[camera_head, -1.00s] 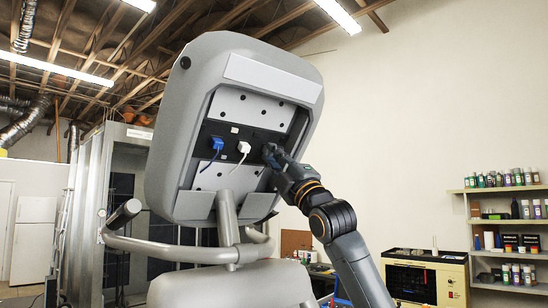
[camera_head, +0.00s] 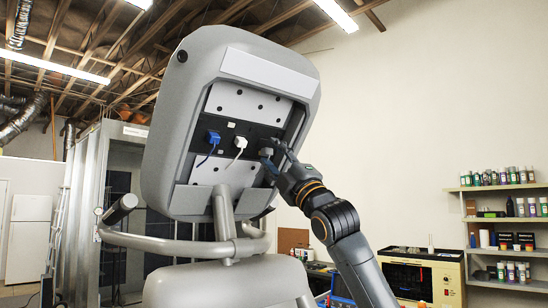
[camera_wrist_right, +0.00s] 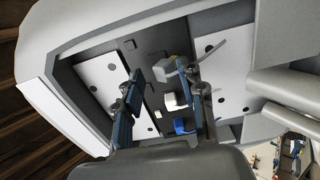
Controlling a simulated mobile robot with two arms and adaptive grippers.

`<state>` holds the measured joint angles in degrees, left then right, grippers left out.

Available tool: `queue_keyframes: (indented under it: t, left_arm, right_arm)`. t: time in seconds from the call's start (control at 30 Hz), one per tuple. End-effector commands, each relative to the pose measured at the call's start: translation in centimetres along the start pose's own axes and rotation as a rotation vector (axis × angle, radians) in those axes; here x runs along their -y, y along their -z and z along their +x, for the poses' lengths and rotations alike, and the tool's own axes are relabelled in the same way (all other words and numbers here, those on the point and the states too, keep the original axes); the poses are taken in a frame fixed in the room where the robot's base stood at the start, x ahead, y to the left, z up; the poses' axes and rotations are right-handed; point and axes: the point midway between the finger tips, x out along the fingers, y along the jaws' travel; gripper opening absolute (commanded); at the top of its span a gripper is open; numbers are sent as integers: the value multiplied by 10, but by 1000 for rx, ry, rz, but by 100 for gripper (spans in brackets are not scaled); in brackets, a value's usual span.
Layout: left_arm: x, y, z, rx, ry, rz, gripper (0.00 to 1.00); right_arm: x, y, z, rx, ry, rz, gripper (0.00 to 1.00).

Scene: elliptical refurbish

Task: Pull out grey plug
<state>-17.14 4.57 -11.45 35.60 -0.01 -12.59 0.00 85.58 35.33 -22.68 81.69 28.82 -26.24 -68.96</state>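The grey plug (camera_head: 265,152) sits on the dark port strip at the back of the console, right of the white plug. It also shows in the right wrist view (camera_wrist_right: 171,70), with a grey cable leading off to the right. My right gripper (camera_head: 275,153) is close to the grey plug, its fingers spread. In the right wrist view my right gripper (camera_wrist_right: 169,90) is open, with nothing clearly held between its fingers. Whether a finger touches the plug cannot be told. My left gripper is not in view.
A white plug (camera_head: 240,142) and a blue plug (camera_head: 214,137) with cables sit left of the grey one on the console (camera_head: 165,110). The console's raised rim surrounds the recess. A handlebar (camera_head: 170,248) stands below. Shelves (camera_head: 505,190) are far right.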

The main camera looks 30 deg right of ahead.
Motion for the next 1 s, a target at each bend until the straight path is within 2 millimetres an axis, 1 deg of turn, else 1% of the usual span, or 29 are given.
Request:
queue_keyframes:
  t: [0.17,0.27,0.37,0.6,0.7,0.83,1.0]
  left_arm:
    - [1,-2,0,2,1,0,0]
    - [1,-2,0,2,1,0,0]
    - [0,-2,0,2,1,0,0]
    - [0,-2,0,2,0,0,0]
    - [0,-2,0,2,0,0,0]
    - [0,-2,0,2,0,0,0]
    - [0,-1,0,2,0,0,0]
  right_arm:
    - [-1,-1,-5,0,-2,0,40]
    - [0,-1,-16,0,0,-1,40]
    - [0,-1,-33,0,0,-4,40]
    - [1,-1,-82,0,2,-4,40]
    - [1,0,-99,0,2,-4,40]
    - [1,-1,-113,1,1,-2,40]
    - [0,0,-120,0,1,0,40]
